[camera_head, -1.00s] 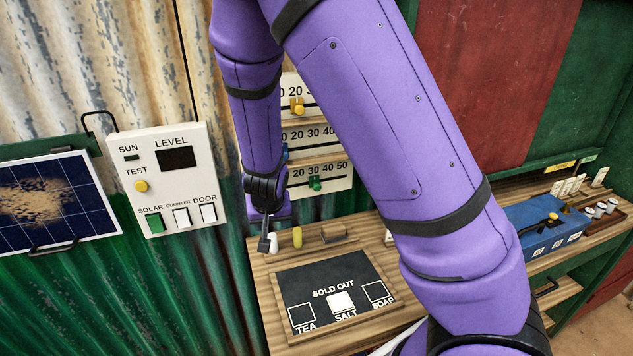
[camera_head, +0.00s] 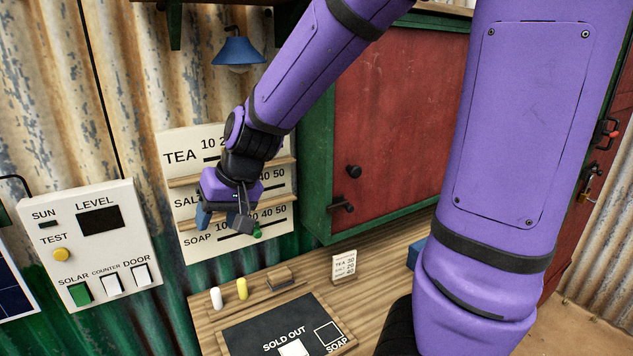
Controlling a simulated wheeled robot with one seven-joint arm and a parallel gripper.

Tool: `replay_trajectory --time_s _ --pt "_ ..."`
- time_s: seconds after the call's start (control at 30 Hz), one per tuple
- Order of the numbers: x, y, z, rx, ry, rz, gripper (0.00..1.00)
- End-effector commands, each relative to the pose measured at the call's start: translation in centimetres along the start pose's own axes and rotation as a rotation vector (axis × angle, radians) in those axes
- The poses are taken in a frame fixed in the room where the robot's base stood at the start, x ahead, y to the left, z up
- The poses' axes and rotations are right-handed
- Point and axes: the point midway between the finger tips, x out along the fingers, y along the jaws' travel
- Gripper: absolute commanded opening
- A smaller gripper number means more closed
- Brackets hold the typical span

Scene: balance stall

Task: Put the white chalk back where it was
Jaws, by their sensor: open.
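The white chalk (camera_head: 216,297) stands upright at the back left of the counter, beside the yellow chalk (camera_head: 242,288) and apart from my gripper. My gripper (camera_head: 241,223) is open and up in front of the price board (camera_head: 273,218), above and behind the chalks in the picture. Its fingers are close to the green slider knob (camera_head: 256,233) on the soap row; I cannot tell whether they touch it. My gripper hides part of the price board.
A dark slate (camera_head: 268,325) reading SOLD OUT lies in front of the chalks. A switch panel (camera_head: 96,250) is on the left wall.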

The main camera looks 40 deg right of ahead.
Motion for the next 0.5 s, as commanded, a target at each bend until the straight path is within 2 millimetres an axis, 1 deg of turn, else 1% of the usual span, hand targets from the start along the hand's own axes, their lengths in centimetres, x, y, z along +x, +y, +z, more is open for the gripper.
replay_trajectory --time_s 0.03,0.1,0.27,0.5 --pt "-1.5 0.1 0.3 -0.014 0.009 -0.007 0.51" --pt "-3.2 0.2 1.0 -0.034 0.012 -0.009 0.51" --pt "-7.0 0.7 2.8 -0.081 0.024 0.006 0.51" --pt "-12.1 1.9 6.1 -0.144 0.051 0.076 0.51"
